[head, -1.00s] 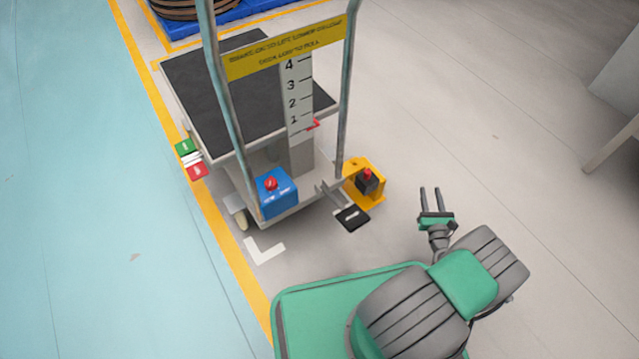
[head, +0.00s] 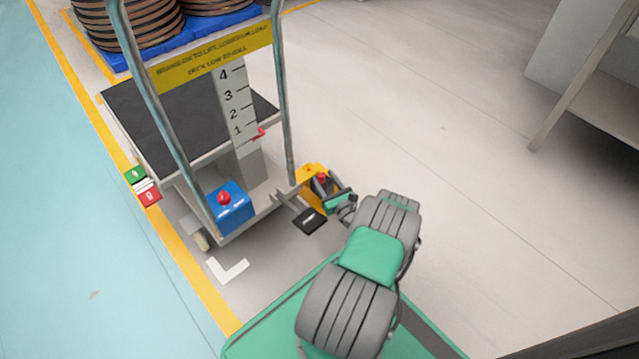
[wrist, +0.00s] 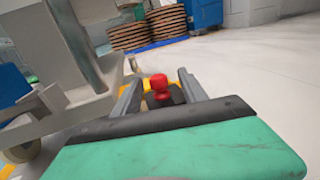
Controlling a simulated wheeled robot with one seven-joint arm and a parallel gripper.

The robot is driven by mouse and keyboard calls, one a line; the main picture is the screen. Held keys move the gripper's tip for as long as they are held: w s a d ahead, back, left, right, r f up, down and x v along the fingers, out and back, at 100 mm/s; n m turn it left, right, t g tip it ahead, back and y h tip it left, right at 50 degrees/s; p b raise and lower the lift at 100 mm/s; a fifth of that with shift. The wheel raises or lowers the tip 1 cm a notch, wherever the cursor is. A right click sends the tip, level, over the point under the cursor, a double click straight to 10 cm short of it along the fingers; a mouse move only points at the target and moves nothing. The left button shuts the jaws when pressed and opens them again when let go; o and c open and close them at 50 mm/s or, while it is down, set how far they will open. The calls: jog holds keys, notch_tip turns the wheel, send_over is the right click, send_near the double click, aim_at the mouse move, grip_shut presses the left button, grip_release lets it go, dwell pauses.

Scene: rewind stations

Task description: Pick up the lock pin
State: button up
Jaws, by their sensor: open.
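The lock pin appears to be the red knob (head: 321,178) on a dark block in a yellow holder (head: 304,174), on the floor beside the lift cart's right corner. In the wrist view the red knob (wrist: 159,82) stands upright between my two fingers, with its dark base below it. My gripper (head: 327,184) is open and has its fingers at the holder, one on each side of the knob. I cannot tell whether either finger touches it. The holder is partly hidden by my gripper.
The lift cart (head: 130,92) stands left, with its handle posts, a blue box (head: 231,207) with a red button, and a black pedal (head: 309,221) close to my gripper. Coils on a blue pallet (head: 200,45) stand behind. A grey table (head: 600,105) is at right; floor between is clear.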

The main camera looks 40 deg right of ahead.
aim_at(320, 174)
jog(key=b+x, duration=0.1)
jog(key=x, duration=0.1)
jog(key=b+x, duration=0.1)
jog(key=x, duration=0.1)
jog(key=shift+w+a+f, duration=0.1)
jog(key=shift+w+f, duration=0.1)
jog(key=shift+w, duration=0.1)
jog(key=shift+w+r, duration=0.1)
jog(key=shift+w, duration=0.2)
jog(key=shift+c, duration=0.4)
grip_shut()
